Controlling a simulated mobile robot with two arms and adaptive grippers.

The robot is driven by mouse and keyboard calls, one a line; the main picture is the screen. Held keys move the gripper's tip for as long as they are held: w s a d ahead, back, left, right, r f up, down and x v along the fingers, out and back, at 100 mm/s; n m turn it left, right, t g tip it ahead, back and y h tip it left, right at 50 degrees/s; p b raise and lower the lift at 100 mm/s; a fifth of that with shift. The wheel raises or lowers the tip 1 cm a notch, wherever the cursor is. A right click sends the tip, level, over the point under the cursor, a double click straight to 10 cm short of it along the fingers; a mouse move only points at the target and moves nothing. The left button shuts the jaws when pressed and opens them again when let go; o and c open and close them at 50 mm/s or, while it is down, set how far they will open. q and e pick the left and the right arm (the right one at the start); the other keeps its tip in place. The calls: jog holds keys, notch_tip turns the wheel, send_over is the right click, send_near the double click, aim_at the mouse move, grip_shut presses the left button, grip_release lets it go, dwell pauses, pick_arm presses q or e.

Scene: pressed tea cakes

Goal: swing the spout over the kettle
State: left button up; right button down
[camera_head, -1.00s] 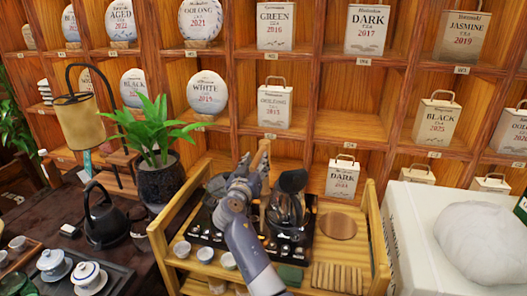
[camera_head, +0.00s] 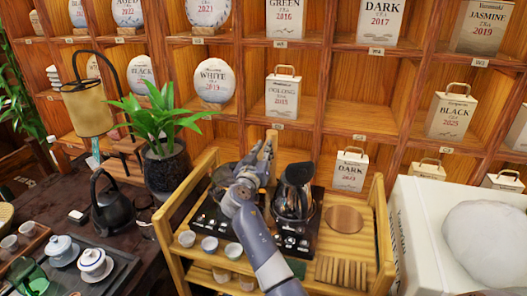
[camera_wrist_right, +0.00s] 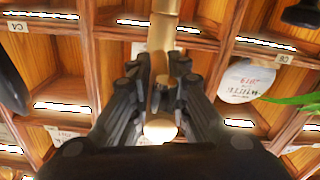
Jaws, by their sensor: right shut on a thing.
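A tan, slender piece (camera_head: 271,138), seemingly the spout, stands up from my right gripper (camera_head: 262,160) on the wooden tea stand. In the right wrist view, the tan spout (camera_wrist_right: 163,32) runs between the fingers of my right gripper (camera_wrist_right: 160,88), which is shut on it. A shiny dark kettle (camera_head: 297,187) stands just right of the gripper, on the black heating unit. A second pot (camera_head: 222,178) is partly hidden behind the gripper and arm. I cannot tell whether the spout's outlet is over either vessel. My left gripper is out of view.
The wooden stand (camera_head: 180,215) has raised side rails. Small cups (camera_head: 209,244) sit along its front. A potted plant (camera_head: 166,170) and a black kettle (camera_head: 113,208) stand to the left. A white box (camera_head: 415,235) is at right. Shelves of tea cakes rise behind.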

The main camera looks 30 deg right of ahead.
jog(key=shift+s+d+n+t+y+p, duration=0.35)
jog(key=shift+s+n+t+y+p, duration=0.05)
jog(key=shift+t, duration=0.1)
jog(key=shift+s+d+t+y, duration=0.1)
jog(key=shift+d+t+y, duration=0.05)
jog(key=shift+t+y, duration=0.2)
